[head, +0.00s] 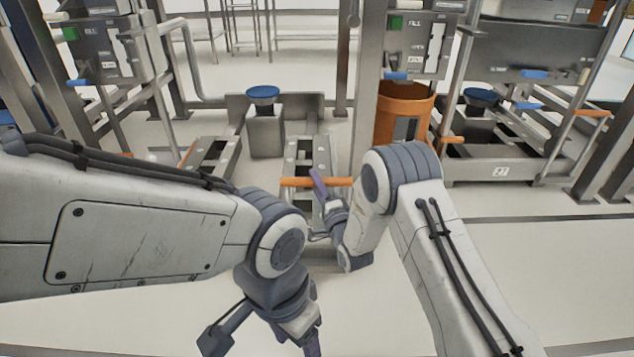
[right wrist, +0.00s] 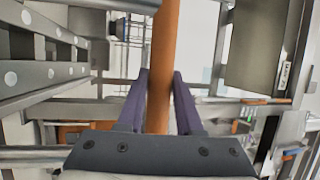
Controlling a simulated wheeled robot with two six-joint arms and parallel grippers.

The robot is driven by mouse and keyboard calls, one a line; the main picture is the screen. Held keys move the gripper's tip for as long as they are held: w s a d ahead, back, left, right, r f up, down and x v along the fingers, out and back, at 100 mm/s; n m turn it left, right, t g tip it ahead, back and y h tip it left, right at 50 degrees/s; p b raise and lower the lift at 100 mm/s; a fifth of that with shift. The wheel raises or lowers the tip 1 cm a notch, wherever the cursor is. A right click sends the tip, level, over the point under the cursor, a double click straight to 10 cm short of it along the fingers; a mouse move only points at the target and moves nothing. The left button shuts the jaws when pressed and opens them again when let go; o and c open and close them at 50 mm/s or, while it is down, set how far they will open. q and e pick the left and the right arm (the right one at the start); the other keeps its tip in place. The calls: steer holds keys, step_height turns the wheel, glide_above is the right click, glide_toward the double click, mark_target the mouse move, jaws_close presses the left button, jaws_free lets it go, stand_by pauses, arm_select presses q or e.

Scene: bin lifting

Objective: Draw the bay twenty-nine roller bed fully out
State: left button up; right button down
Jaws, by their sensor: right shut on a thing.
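The middle bay's roller bed (head: 305,152) is a grey metal frame with slots, reaching toward me on the floor. In the right wrist view the orange bar (right wrist: 163,60) runs between the two fingers (right wrist: 160,95). My left gripper (head: 308,345) hangs low at the bottom edge, partly cut off, away from the bar. No number plate is readable on the middle bay.
An orange bin (head: 403,108) stands right of the roller bed. A grey pedestal with a blue top (head: 264,122) stands behind left. Steel posts flank the bays. The floor at right front is clear.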

steer(key=c, duration=0.6)
jaws_free()
steer(key=shift+d, duration=0.2)
steer(key=shift+a, duration=0.1)
arm_select(q)
steer(key=shift+r, duration=0.1)
arm_select(e)
steer(key=shift+s+p, duration=0.3)
steer(key=shift+s, duration=0.05)
arm_select(q)
steer(key=shift+r+p, duration=1.7)
steer(key=shift+r, duration=0.2)
arm_select(e)
steer(key=shift+v, duration=4.9)
steer(key=shift+w, duration=0.1)
